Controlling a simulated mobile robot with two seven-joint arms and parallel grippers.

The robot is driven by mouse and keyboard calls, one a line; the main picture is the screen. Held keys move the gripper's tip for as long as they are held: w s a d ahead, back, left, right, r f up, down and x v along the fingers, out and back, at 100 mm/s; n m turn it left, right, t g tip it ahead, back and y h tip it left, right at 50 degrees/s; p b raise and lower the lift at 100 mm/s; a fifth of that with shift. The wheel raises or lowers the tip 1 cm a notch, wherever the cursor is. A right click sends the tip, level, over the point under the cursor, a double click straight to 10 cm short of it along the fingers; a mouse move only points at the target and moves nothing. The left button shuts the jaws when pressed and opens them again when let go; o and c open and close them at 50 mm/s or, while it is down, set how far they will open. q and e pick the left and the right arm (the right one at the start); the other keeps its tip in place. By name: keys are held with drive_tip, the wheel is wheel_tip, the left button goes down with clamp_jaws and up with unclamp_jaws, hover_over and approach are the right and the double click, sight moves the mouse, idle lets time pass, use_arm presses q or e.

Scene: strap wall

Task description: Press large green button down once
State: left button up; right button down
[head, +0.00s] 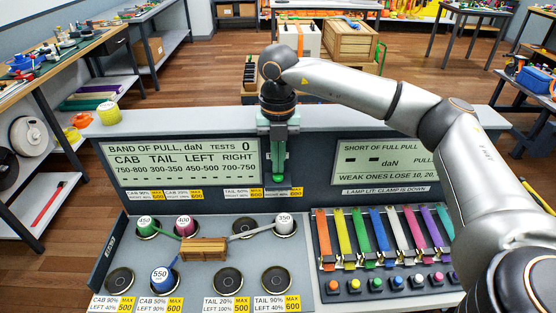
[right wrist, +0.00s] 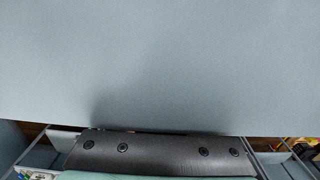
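My right gripper (head: 278,176) points straight down in front of the console's upright panel, between the two displays. Its teal fingers look closed together, with nothing seen between them. A bright green spot shows right at the fingertips, over a small dark ledge; I cannot tell whether it is the large green button or part of the fingers, or whether they touch. A smaller green button (head: 374,286) sits in the row under the coloured straps. The right wrist view shows a plain grey-blue surface and the dark gripper body, with no button or fingertips. My left gripper is not in view.
The left display (head: 180,162) and right display (head: 386,160) flank my gripper. Coloured straps (head: 380,240) fill the right deck, below my arm.

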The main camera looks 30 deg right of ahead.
sight(277, 178)
drive_tip(key=shift+s+f+b, duration=0.1)
drive_tip(key=shift+f+b, duration=0.25)
drive_tip(key=shift+f, duration=0.25)
idle(0.3)
drive_tip(key=shift+s+a+f, duration=0.1)
drive_tip(key=shift+f, duration=0.35)
drive_tip(key=shift+s+a+f+b, duration=0.15)
drive_tip(key=shift+a+f+b, duration=0.1)
drive_tip(key=shift+f+b, duration=0.45)
drive_tip(key=shift+r, duration=0.1)
drive_tip(key=r+p, duration=0.3)
drive_tip(key=shift+w+d+r, duration=0.15)
drive_tip(key=shift+w, duration=0.05)
drive_tip(key=shift+d+r+p, duration=0.1)
drive_tip(key=shift+r+p, duration=0.85)
drive_tip(key=shift+r, duration=0.55)
drive_tip(key=shift+w, duration=0.1)
drive_tip(key=shift+d, duration=0.1)
